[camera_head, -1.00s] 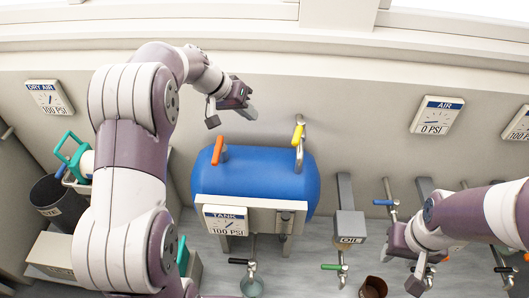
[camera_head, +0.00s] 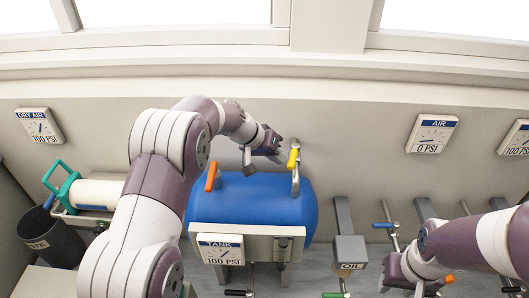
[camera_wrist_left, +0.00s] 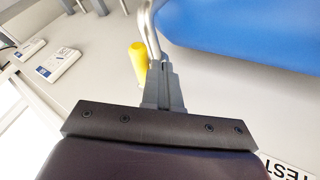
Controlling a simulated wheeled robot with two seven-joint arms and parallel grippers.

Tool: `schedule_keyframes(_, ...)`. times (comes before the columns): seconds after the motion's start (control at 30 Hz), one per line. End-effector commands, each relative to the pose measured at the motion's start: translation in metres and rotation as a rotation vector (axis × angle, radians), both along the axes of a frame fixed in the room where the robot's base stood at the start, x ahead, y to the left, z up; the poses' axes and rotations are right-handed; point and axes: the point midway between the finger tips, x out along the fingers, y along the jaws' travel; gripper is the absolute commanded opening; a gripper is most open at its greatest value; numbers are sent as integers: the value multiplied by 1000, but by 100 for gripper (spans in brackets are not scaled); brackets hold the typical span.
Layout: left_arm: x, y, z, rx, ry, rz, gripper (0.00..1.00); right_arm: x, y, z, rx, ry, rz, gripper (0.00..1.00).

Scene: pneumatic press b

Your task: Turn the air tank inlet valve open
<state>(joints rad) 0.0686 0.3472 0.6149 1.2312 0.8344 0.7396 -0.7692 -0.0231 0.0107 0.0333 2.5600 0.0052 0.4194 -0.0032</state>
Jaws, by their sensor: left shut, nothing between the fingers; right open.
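The blue air tank (camera_head: 250,200) stands in the middle of the head view, with a TANK gauge (camera_head: 220,248) reading about 100 PSI on its front. An orange valve handle (camera_head: 211,177) sits at its upper left. A yellow valve handle (camera_head: 293,158) sits on a metal pipe (camera_head: 296,183) at its upper right. My left gripper (camera_head: 277,156) is shut and empty, just left of the yellow handle. In the left wrist view, the shut fingers (camera_wrist_left: 163,85) are close beside the yellow handle (camera_wrist_left: 138,63) and the pipe (camera_wrist_left: 150,30); contact is unclear. My right gripper (camera_head: 424,289) is open at the lower right.
An AIR gauge (camera_head: 431,134) reads 0 PSI and a DRY AIR gauge (camera_head: 39,126) reads 100 PSI on the wall. An OIL block (camera_head: 349,252) and several pipes with valves lie right of the tank. A teal-handled part (camera_head: 66,186) is at left.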

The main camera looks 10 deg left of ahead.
Motion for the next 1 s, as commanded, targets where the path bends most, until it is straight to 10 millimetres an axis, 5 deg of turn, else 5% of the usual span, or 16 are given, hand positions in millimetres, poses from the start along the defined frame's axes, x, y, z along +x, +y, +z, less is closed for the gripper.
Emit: schedule_keyframes(1.0,-6,-20,-1,0,1,120,0,0,0,-16,0,0,0,43)
